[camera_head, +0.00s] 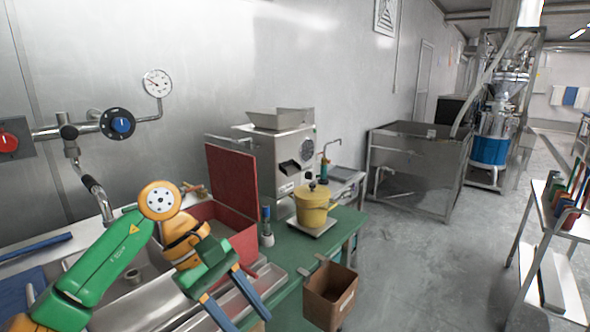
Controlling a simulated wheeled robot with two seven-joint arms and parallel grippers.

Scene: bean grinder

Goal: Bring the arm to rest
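My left arm, green and orange, comes in from the left over the sink side of the bench. Its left gripper (249,312) points down and to the right at the lower middle of the head view. Its two fingers are apart with nothing visible between them. It is in front of a red box (231,180) with a raised lid. My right arm and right gripper are not in view.
A steel grinder (284,155) and a yellow pot (313,210) on a scale stand on the green bench (338,229). A brown bin (330,296) hangs at its front. Valves and a gauge (157,83) are on the left wall.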

